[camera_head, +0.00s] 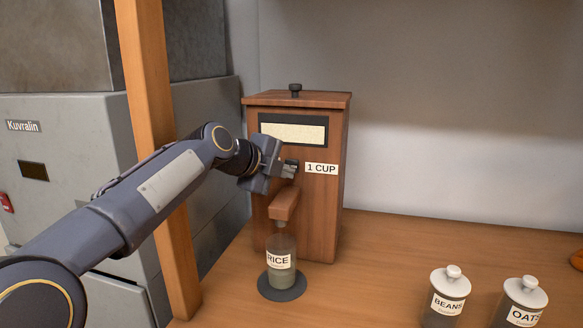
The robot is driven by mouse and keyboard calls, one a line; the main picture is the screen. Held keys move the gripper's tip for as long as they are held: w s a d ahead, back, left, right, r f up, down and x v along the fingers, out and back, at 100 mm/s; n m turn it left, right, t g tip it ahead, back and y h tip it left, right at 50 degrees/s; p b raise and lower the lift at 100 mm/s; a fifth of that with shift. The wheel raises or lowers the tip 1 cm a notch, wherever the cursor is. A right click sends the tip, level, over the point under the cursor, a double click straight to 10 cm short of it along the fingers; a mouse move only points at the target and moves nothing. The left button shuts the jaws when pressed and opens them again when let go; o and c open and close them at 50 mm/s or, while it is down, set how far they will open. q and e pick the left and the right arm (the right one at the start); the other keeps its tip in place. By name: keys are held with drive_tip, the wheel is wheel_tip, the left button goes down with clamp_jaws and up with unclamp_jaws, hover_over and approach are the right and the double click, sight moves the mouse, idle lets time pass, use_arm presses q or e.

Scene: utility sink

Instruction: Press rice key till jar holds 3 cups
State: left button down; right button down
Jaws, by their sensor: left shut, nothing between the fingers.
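A brown wooden dispenser (322,205) with a dark-framed window (292,130) stands on the counter. It bears a "1 CUP" label (321,169). A wooden spout (284,204) juts from its front. The glass jar labelled "RICE" (279,262) stands upright under the spout on a dark round base (282,286). How full the jar is cannot be told. My left gripper (290,169) is shut and empty at the dispenser's front, just left of the "1 CUP" label and above the spout. It hides the spot where a key could be; I cannot tell whether it touches. My right gripper is not in view.
A "BEANS" jar (447,305) and an "OATS" jar (523,314) with white lids stand at the front right. A wooden post (155,120) and grey cabinets (60,140) are at the left.

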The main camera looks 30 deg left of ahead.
use_arm(q)
drive_tip(key=shift+w, duration=0.3)
drive_tip(key=shift+w+a, duration=0.15)
drive_tip(key=shift+w, duration=0.25)
idle(0.6)
drive_tip(key=shift+s, duration=0.1)
drive_tip(key=shift+s+d+b, duration=0.2)
drive_tip(key=shift+s+b, duration=0.4)
drive_tip(key=shift+s, duration=0.1)
drive_tip(key=shift+s+d+f+b, duration=0.1)
drive_tip(key=shift+s+b, duration=0.3)
drive_tip(key=shift+s, duration=0.1)
drive_tip(key=shift+s+d+b, duration=0.25)
drive_tip(key=shift+s+b, duration=0.15)
drive_tip(key=shift+s, duration=0.6)
drive_tip(key=shift+s+d+b, duration=0.2)
drive_tip(key=shift+s+b, duration=0.15)
drive_tip(key=shift+s, duration=0.6)
